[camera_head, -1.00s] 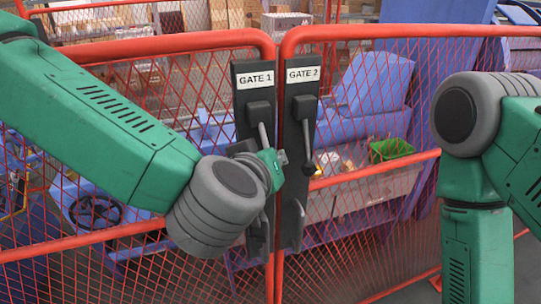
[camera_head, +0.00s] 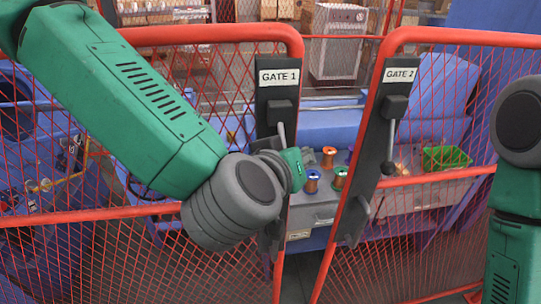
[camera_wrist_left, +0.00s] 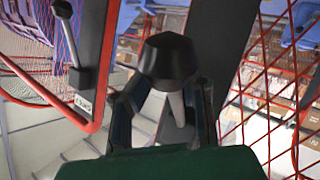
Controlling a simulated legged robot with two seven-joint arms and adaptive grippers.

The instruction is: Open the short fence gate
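Two red mesh gates stand side by side. Gate 1 (camera_head: 270,140) is at the left and Gate 2 (camera_head: 385,130) at the right, each with a dark latch plate, label and lever. A gap shows between their posts. My left gripper (camera_head: 296,168) is at the lower end of the Gate 1 lever (camera_head: 282,134). Clear space shows beside the rod. My right gripper is out of view.
Behind the gates are a blue machine, copper, blue and green spools (camera_head: 328,168) on a grey surface, and a green bin (camera_head: 446,158). The Gate 2 lever (camera_head: 389,150) hangs down with a black ball end. A white cabinet (camera_head: 337,40) stands farther back.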

